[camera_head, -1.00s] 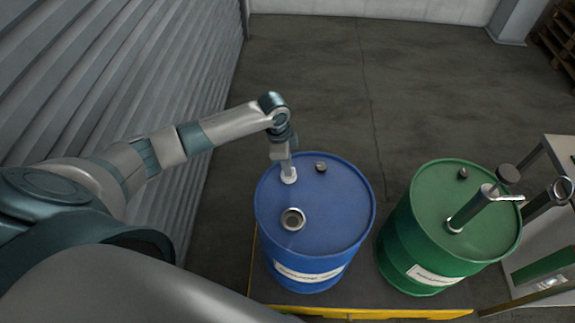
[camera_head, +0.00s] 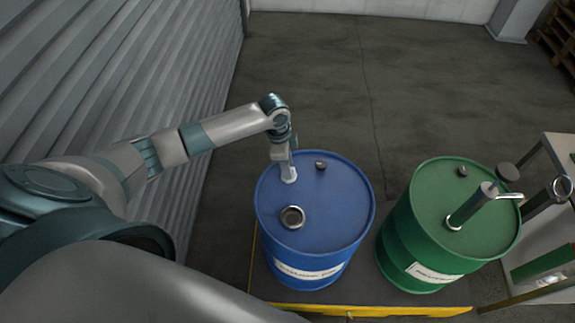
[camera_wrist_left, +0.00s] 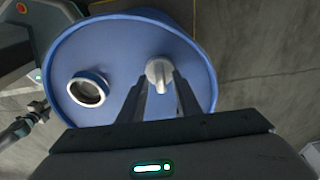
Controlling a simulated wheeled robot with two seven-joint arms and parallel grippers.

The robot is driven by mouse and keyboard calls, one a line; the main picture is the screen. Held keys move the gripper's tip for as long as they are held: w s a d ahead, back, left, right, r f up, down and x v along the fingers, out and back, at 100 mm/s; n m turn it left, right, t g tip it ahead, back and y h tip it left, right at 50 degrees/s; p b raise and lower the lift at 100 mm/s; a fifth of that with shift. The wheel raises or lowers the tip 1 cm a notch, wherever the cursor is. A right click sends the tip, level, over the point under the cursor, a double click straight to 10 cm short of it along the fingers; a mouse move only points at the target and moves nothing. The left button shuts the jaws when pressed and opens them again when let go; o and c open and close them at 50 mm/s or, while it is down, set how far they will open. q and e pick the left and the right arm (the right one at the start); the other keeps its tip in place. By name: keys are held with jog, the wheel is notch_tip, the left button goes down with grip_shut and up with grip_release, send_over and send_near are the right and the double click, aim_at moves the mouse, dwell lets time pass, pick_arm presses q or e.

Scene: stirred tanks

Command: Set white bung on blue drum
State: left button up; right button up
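The blue drum (camera_head: 335,205) stands upright at the middle, with an open metal-rimmed hole (camera_head: 292,217) in its lid and a small dark cap (camera_head: 320,166) at the far side. The white bung (camera_head: 289,180) is at the lid's left far part, under my left gripper (camera_head: 290,172). In the left wrist view the bung (camera_wrist_left: 159,73) appears on the lid, apart from the rimmed hole (camera_wrist_left: 88,89). The left gripper's fingers (camera_wrist_left: 158,92) stand apart on either side of the bung's raised tab, with small gaps visible. My right gripper is not in view.
A bench (camera_head: 559,150) is at the far right, and a ribbed wall (camera_head: 130,70) runs along the left.

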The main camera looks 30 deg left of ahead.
pick_arm(q)
notch_tip(320, 180, up, 12)
jog(key=a+b, duration=0.1)
jog(key=b, duration=0.1)
jog(key=shift+s+a, duration=0.3)
jog(key=shift+s, duration=0.05)
dwell(0.5)
